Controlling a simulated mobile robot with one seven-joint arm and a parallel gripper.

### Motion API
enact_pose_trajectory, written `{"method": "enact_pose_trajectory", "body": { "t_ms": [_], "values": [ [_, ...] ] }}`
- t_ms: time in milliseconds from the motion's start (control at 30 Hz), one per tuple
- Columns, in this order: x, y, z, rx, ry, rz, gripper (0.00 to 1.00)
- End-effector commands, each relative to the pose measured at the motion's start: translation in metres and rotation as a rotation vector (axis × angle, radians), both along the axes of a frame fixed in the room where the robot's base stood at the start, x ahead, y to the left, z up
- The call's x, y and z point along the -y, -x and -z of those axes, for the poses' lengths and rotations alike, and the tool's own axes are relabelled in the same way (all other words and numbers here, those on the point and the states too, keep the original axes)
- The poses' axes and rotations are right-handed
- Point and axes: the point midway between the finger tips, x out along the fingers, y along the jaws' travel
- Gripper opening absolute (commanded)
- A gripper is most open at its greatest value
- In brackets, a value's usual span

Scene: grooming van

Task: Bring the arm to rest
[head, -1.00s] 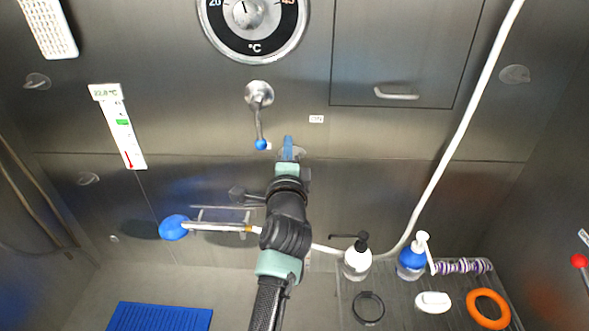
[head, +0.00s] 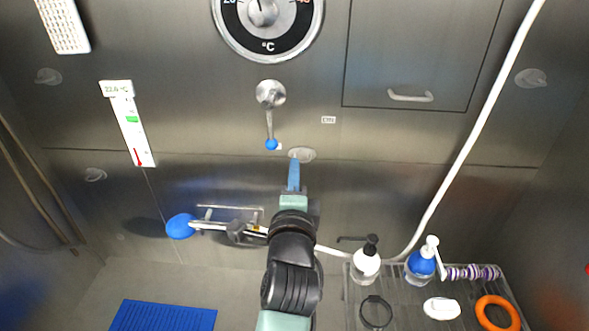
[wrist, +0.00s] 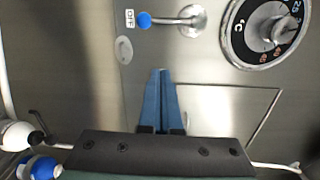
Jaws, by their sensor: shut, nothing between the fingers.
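My gripper (head: 294,172) points up toward the steel wall in the middle of the head view, just below a lever with a blue knob (head: 271,144). Its blue fingers are together and empty; they also show in the wrist view (wrist: 162,98). In the wrist view the blue knob (wrist: 144,20) lies beyond the fingertips, apart from them. The lever hangs down from its round mount in the head view. I cannot tell whether the fingertips touch the wall.
A temperature dial (head: 267,25) and a drawer-like panel (head: 420,50) are on the wall. A wire rack (head: 400,305) at lower right holds two pump bottles, an orange ring (head: 496,313) and other items. A white hose (head: 480,120) runs down the right. A blue mat (head: 163,316) lies lower left.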

Motion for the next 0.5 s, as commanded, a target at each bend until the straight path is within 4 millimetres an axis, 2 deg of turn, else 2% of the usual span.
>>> {"method": "enact_pose_trajectory", "body": {
  "t_ms": [167,267,367,500],
  "values": [
    [0.001,0.000,-0.004,0.007,0.009,0.001,0.00],
    [0.005,0.002,-0.029,0.052,0.074,0.013,0.00],
    [0.015,0.011,-0.082,0.147,0.230,0.044,0.00],
    [0.032,0.045,-0.181,0.323,0.557,0.149,0.00]
  ]
}}
